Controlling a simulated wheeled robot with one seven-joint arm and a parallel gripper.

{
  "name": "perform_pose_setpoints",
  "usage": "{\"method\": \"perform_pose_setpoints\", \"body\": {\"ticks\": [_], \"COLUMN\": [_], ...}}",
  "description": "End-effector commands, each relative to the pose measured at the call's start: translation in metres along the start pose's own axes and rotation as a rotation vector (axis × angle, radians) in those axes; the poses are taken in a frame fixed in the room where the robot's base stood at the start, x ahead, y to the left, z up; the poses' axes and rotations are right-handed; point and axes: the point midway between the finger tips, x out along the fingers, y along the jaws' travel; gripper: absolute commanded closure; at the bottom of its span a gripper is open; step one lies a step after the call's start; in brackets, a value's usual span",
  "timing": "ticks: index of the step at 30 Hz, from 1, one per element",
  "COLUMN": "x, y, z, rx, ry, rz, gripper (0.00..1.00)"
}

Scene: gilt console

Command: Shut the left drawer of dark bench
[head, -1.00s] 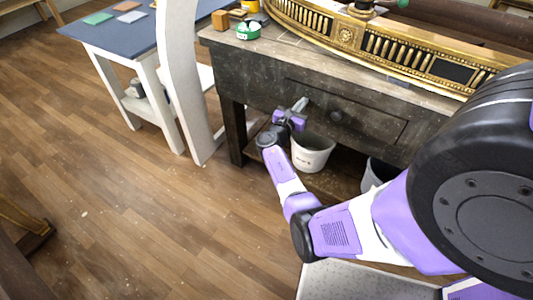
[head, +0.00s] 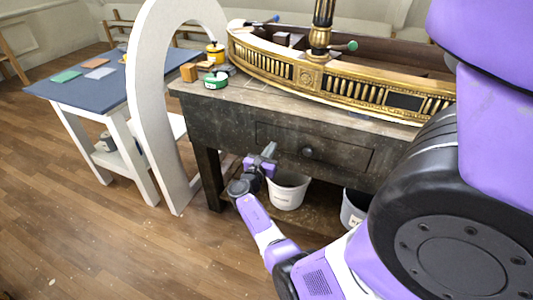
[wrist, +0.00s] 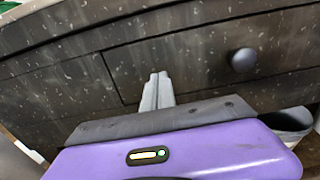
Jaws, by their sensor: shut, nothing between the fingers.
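The dark bench (head: 222,125) is a worn, near-black wooden table with a drawer (head: 345,158) in its front. The drawer has one round dark knob (head: 307,152); the knob also shows in the wrist view (wrist: 243,61). The drawer front looks about level with the bench face, with thin seams around it. My gripper (head: 270,149) is shut and empty, left of the knob at the drawer's left part. In the wrist view its closed grey fingers (wrist: 157,90) point at the drawer front; I cannot tell if they touch. My arm hides the bench's right part.
A white bucket (head: 288,192) and another bucket (head: 354,208) stand beneath the bench. A white arch (head: 148,110) stands close on the left, before a blue-topped table (head: 65,89). A gilt console piece (head: 350,88) lies on the bench top. Floor at left is clear.

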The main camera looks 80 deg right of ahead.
Motion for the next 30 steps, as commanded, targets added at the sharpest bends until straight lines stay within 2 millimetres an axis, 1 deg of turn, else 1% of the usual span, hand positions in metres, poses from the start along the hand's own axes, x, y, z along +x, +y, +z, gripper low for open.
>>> {"method": "perform_pose_setpoints", "body": {"ticks": [3,9,15,21,27,30], "x": [-0.024,-0.064,-0.093,-0.103,-0.104,-0.104], "y": [0.001,0.001,0.001,0.0,0.0,0.001], "z": [0.001,0.0,-0.001,-0.001,-0.001,-0.001], "rx": [-0.003,-0.005,-0.004,-0.003,-0.003,0.024], "ry": [-0.001,-0.001,0.0,-0.001,-0.001,0.0], "rz": [0.005,0.006,0.005,0.002,0.002,0.007], "gripper": [1.0,1.0,1.0,1.0,1.0,1.0]}}
